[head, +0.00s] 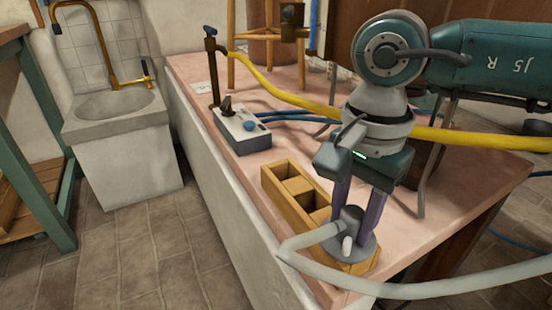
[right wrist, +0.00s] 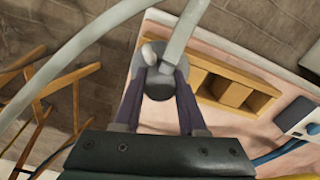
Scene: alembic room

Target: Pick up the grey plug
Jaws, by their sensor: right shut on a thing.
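The grey plug (head: 351,216) is a squat grey cylinder on a wider round base, with a pale peg and a thick pale grey hose (head: 430,291) at its side. My right gripper (head: 358,226) points down with its purple fingers shut on the plug from two sides. The right wrist view shows the plug (right wrist: 158,87) between the fingertips (right wrist: 158,78). The plug is at the near end of a wooden box with compartments (head: 268,183) and hides that end. I cannot tell whether it touches the box. My left gripper is not in view.
The box stands on a pink-topped bench (head: 240,186) near its front edge. A sink (head: 115,105) is at left. The bench between the boxes is clear.

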